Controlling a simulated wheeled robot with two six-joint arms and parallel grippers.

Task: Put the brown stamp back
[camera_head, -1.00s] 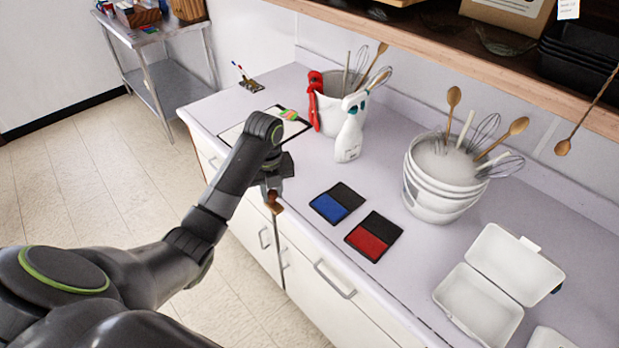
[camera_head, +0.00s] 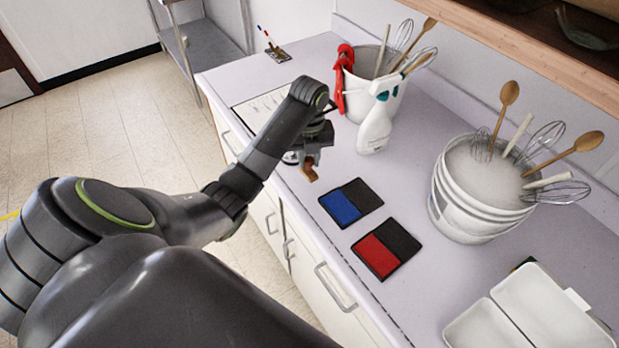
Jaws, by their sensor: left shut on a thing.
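My left gripper (camera_head: 312,160) is shut on the brown stamp (camera_head: 309,172), whose brown lower part shows below the fingers. It is above the counter near the front edge, to the left of the ink pads. The blue ink pad (camera_head: 341,207) and the red ink pad (camera_head: 377,256) lie open on the counter, each with a black lid half. A clipboard with paper (camera_head: 258,108) lies behind my left arm and is partly hidden by it. A small stamp holder or pen stand (camera_head: 277,54) stands at the far left end of the counter. My right gripper is out of view.
A white spray bottle (camera_head: 376,125) and a bucket of whisks with a red item on its rim (camera_head: 380,95) stand behind the gripper. A larger white bucket (camera_head: 470,205) and an open white box (camera_head: 535,305) are at right. A wooden shelf (camera_head: 530,60) overhangs the back.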

